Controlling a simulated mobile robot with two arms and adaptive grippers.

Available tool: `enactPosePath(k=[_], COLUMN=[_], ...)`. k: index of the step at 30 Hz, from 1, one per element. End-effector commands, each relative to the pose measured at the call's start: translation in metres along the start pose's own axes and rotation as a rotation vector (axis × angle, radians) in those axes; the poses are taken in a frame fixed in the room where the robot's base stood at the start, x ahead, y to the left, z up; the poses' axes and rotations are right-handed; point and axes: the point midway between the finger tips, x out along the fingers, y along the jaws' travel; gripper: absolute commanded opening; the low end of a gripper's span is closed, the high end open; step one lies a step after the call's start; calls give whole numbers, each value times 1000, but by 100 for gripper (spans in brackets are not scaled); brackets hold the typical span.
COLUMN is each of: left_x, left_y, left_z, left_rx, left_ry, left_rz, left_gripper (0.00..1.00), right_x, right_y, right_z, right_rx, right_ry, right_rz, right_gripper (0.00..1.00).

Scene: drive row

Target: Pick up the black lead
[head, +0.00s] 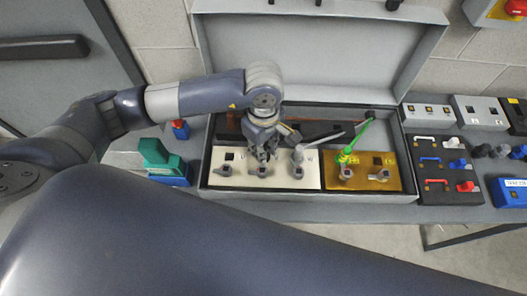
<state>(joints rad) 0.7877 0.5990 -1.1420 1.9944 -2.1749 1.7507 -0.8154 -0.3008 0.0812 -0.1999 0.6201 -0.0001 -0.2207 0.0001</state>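My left gripper (265,158) reaches down into an open grey case (211,150), just above the cream panel (230,181) on its left side. Its fingers look spread over a grey post on that panel, and I see nothing held between them. A dark strip (318,131) lies in the back of the case behind the panels, partly hidden by my gripper; I cannot tell whether it is the black lead. A green lead (357,142) runs from a post on the ochre panel (363,182) to the back right. My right gripper is not in view.
The case lid (310,50) stands open behind. A teal and blue object (163,162) sits left of the case. A black board with switches (445,165), grey boxes (430,111) and a blue box (511,192) stand right. My large arm link fills the foreground.

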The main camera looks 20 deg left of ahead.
Motion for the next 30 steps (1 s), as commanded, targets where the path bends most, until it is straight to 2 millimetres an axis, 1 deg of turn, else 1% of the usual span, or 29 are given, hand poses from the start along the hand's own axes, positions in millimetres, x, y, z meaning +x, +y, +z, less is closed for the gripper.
enactPosePath(k=[1, 2, 11, 14, 17, 24, 27, 30], left_x=[0, 0, -1, -6, -20, -68, -84, -96], left_y=[0, 0, 0, 2, 2, 2, 2, 3], left_z=[0, 0, 0, 0, 0, 0, 0, -1], left_rx=[0, 0, 0, 0, 1, 1, 2, 10], left_ry=[0, 0, 0, 0, 1, 1, 0, 0], left_rz=[0, 0, 1, 5, 7, 8, 6, 3], left_gripper=[4, 0, 0, 0, 0, 0, 0, 0], right_x=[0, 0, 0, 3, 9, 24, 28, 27], right_y=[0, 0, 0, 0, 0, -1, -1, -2], right_z=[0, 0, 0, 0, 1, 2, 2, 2], right_rx=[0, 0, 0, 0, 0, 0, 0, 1], right_ry=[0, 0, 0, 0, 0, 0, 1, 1], right_rz=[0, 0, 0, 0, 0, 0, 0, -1], right_gripper=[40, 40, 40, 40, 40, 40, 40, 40])
